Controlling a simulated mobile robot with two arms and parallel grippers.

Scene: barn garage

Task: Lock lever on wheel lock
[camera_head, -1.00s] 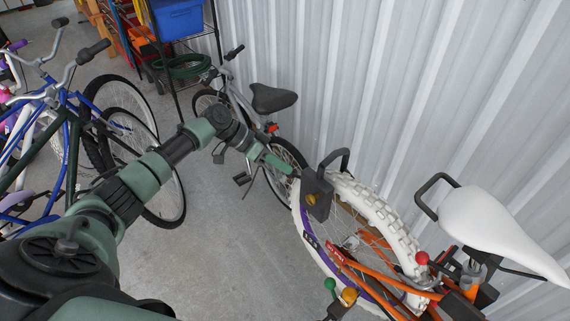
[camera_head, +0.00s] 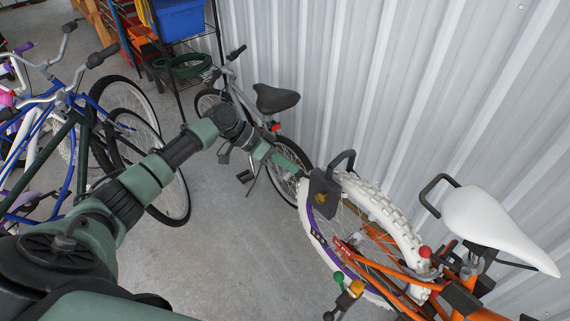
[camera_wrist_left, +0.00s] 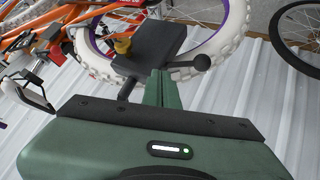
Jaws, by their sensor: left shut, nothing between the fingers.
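The wheel lock (camera_head: 321,191) is a dark box with a curved black bar and a yellow knob, set at the white-tyred wheel (camera_head: 391,212) of the orange bike. In the left wrist view the lock (camera_wrist_left: 150,46) sits just beyond my fingers, with a black ball-ended lever (camera_wrist_left: 201,62) pointing right. My left gripper (camera_head: 300,168) is shut and empty, close to the lock's left side. Its green fingers (camera_wrist_left: 160,86) lie just under the lever's rod in the wrist view; I cannot tell if they touch. My right gripper is not in view.
The orange bike's white saddle (camera_head: 495,228) and the corrugated wall (camera_head: 420,90) are at the right. A grey bike (camera_head: 275,98) stands behind my left gripper. Several bikes (camera_head: 75,140) fill the left. The floor (camera_head: 240,240) below my arm is clear.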

